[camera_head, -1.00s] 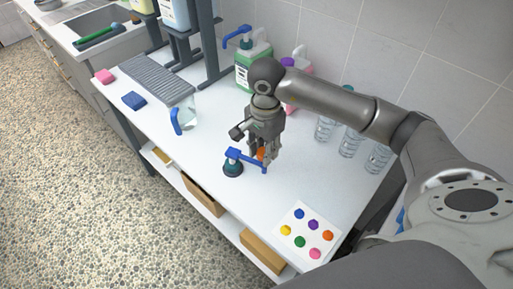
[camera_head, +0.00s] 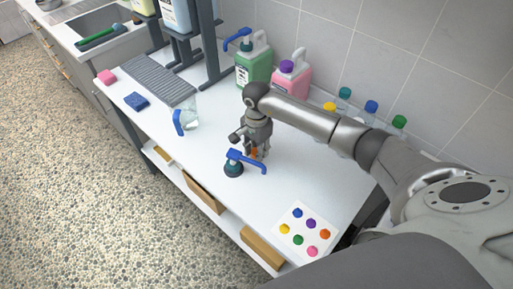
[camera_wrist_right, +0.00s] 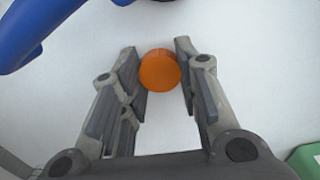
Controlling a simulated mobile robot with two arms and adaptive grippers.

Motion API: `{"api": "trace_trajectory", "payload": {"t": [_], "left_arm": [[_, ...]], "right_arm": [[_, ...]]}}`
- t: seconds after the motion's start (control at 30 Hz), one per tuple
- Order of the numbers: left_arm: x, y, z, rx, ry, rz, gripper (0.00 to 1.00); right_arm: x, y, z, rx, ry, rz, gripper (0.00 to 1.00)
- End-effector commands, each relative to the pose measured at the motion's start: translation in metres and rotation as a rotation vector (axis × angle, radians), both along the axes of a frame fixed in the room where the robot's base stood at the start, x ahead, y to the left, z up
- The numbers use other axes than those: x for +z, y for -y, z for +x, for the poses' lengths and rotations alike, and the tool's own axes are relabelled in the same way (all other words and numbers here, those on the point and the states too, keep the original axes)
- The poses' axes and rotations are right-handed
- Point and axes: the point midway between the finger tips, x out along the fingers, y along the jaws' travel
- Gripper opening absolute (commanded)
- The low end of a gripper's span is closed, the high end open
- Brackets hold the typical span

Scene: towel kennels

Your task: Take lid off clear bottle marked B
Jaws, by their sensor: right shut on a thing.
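My right gripper (camera_head: 257,156) is low over the white table, its fingers pointing down. In the right wrist view its fingers (camera_wrist_right: 160,72) are closed on an orange lid (camera_wrist_right: 160,70), seen from above. A bit of the orange lid (camera_head: 254,153) shows between the fingers in the head view. I see no bottle under it. Several clear bottles with coloured lids stand at the back right, partly behind my right arm: yellow (camera_head: 330,106), teal (camera_head: 345,92), blue (camera_head: 371,107) and green (camera_head: 399,121). I cannot read a letter B on any. My left gripper is out of view.
A card with coloured dots (camera_head: 303,231) lies near the front right. Green (camera_head: 254,68) and pink (camera_head: 292,83) jugs stand behind. A clear jug with a blue handle (camera_head: 178,123) is left.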

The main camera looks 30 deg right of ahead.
Motion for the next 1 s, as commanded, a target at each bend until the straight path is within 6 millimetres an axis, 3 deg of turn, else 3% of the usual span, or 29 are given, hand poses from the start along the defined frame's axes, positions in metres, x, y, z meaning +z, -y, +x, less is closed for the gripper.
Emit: {"api": "trace_trajectory", "payload": {"t": [0.47, 0.5, 0.63, 1.0], "left_arm": [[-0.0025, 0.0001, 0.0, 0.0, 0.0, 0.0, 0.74], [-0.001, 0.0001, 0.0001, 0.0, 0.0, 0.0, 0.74], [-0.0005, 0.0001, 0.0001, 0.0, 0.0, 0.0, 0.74], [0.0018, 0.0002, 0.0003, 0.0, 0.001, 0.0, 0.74]], "right_arm": [[-0.0104, 0.0004, 0.0013, 0.0, 0.004, -0.001, 0.01], [-0.0087, 0.0003, 0.0012, 0.0, 0.004, -0.001, 0.34], [-0.0085, 0.0002, 0.0011, 0.0, 0.004, 0.0, 0.51], [-0.0062, 0.0001, 0.001, -0.001, 0.003, 0.0, 0.52]]}}
